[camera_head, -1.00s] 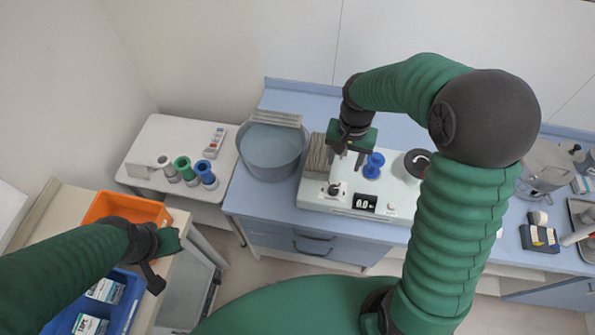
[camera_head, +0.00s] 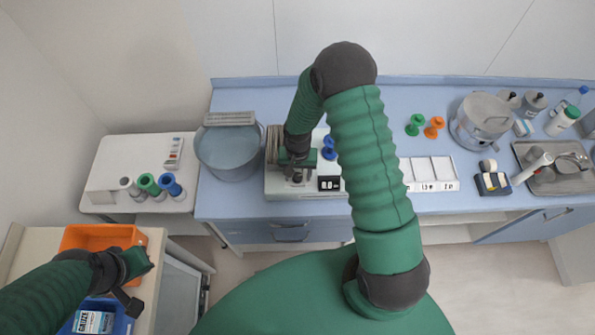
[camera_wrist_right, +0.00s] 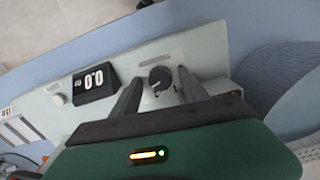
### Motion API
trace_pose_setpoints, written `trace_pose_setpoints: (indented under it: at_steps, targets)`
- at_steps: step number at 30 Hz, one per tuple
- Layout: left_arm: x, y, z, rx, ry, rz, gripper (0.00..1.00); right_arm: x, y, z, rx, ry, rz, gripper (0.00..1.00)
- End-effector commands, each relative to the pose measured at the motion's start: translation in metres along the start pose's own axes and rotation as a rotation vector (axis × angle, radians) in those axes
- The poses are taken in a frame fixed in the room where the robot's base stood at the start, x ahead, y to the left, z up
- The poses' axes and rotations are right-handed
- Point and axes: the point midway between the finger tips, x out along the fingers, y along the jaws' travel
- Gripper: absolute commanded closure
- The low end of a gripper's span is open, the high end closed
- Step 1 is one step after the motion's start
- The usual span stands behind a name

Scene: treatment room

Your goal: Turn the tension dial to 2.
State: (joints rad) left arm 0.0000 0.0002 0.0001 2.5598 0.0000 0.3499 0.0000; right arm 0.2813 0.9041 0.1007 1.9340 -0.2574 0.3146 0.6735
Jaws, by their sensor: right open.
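The tension dial (camera_wrist_right: 160,77) is a dark round knob on the front panel of a white machine (camera_wrist_right: 215,45). A small black display (camera_wrist_right: 93,83) beside it reads 0.0. In the right wrist view my right gripper (camera_wrist_right: 159,84) is open, with one finger on each side of the dial; I cannot tell whether they touch it. In the head view the right gripper (camera_head: 297,174) is low over the machine's front left and mostly covers the dial. My left gripper (camera_head: 138,278) is by the orange bin, away from the machine; its jaws are unclear.
A blue spool (camera_head: 328,148) stands on the machine, behind the display. A grey basin (camera_head: 228,155) is left of the machine. Green (camera_head: 415,125) and orange (camera_head: 434,128) spools stand to the right. An orange bin (camera_head: 85,238) is at lower left.

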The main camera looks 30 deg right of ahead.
Motion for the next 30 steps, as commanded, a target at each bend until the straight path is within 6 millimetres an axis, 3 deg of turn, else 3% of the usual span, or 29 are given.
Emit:
trace_pose_setpoints:
  at_steps: [8, 19, 30]
  targets:
    - [0.0, 0.0, 0.0001, 0.0, 0.0, 0.0, 1.0, 0.0022, -0.0006, -0.0006, 0.0, 0.0, 0.0, 0.51]
    - [0.0, 0.0, 0.0001, 0.0, 0.0, 0.0, 1.0, 0.0017, -0.0008, -0.0006, 0.0, 0.0, -0.001, 0.99]
    - [0.0009, 0.0, 0.0002, 0.0, 0.0, 0.0, 1.0, 0.0017, -0.0007, -0.0008, -0.032, 0.001, -0.001, 1.0]
